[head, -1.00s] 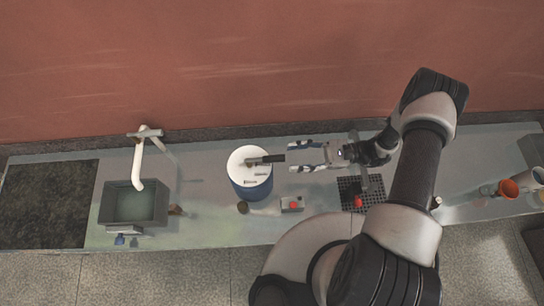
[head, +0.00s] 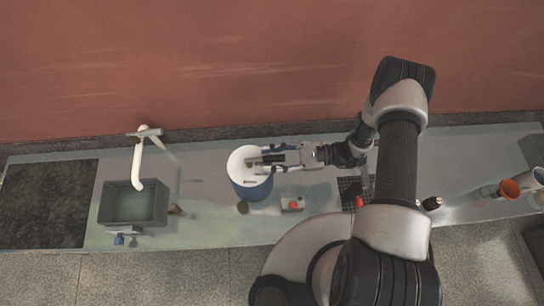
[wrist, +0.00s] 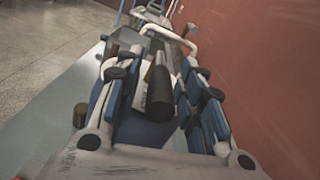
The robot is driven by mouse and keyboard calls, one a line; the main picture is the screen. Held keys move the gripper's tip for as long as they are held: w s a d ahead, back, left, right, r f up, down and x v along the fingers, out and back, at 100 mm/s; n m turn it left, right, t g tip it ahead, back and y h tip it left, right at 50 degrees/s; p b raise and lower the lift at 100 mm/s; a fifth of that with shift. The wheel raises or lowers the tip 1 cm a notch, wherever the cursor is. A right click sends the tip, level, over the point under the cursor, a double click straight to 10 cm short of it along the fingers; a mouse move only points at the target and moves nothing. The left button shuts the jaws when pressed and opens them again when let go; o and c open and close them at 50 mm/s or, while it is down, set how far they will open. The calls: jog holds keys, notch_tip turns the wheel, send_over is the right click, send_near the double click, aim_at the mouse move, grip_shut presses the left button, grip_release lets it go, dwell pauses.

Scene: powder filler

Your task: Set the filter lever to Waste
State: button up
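The filter lever (head: 272,158) is a dark cylindrical handle on the white top of a blue drum (head: 252,190), pointing right in the head view. My gripper (head: 268,159) has come in from the right and is open, with one finger on either side of the handle. In the wrist view the dark handle (wrist: 160,95) lies between the two blue-padded fingers, and gaps show beside it. I cannot tell whether a finger touches it. No Waste marking is readable. My fingers partly hide the drum top.
A red-button box (head: 292,204) and a small dark round object (head: 242,208) stand in front of the drum. A sink (head: 135,203) with a white tap is at the left. A black grid (head: 348,187) and an orange cup (head: 509,188) are at the right.

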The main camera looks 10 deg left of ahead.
grip_shut()
